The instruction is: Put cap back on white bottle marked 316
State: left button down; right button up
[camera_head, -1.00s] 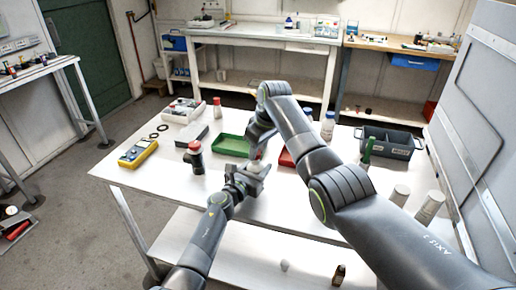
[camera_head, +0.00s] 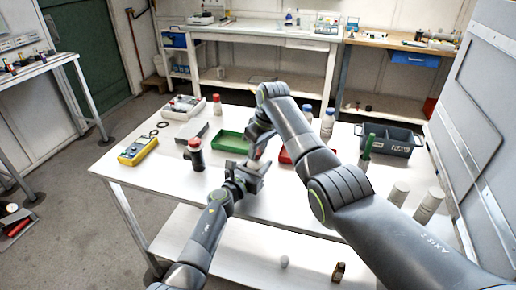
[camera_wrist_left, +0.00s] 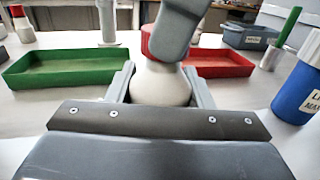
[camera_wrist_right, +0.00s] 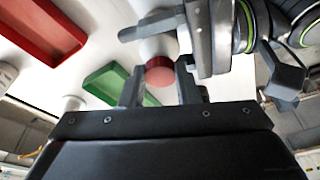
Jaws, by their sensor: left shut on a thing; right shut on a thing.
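My left gripper (camera_wrist_left: 161,97) is shut on a white bottle (camera_wrist_left: 160,86), held upright between its fingers. No marking can be read on the bottle. My right gripper (camera_wrist_right: 161,88) is shut on a red cap (camera_wrist_right: 160,72). In the left wrist view the cap (camera_wrist_left: 148,42) is directly above the bottle, partly hidden by a right finger. Whether the cap touches the neck or is seated cannot be told. In the head view my left gripper (camera_head: 250,172) and my right gripper (camera_head: 262,142) meet over the middle of the table, mostly hiding bottle and cap.
A green tray (camera_wrist_left: 68,67) and a red tray (camera_wrist_left: 222,62) lie behind the grippers. A dark bottle with a red cap (camera_head: 194,155), a yellow meter (camera_head: 138,151) and a grey crate (camera_head: 392,140) stand on the table (camera_head: 150,186). Two pale cylinders (camera_head: 430,205) stand at the right.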

jog(key=m, duration=0.2)
jog(key=m+h, duration=0.1)
jog(key=m, duration=0.1)
jog(key=shift+s+a+t, duration=0.15)
jog(key=shift+a+t, duration=0.05)
jog(key=shift+t, duration=0.2)
jog(key=m, duration=0.2)
jog(key=m+h, duration=0.1)
jog(key=m, duration=0.1)
jog(key=shift+a+m, duration=0.2)
jog(key=shift+m, duration=0.1)
jog(key=m, duration=0.1)
jog(key=m+h, duration=0.1)
jog(key=m, duration=0.3)
jog(key=shift+a+r, duration=0.1)
jog(key=shift+a, duration=0.15)
jog(key=shift+m+h, duration=0.5)
jog(key=shift+m, duration=0.7)
jog(key=o, duration=0.9)
jog(key=shift+r, duration=2.2)
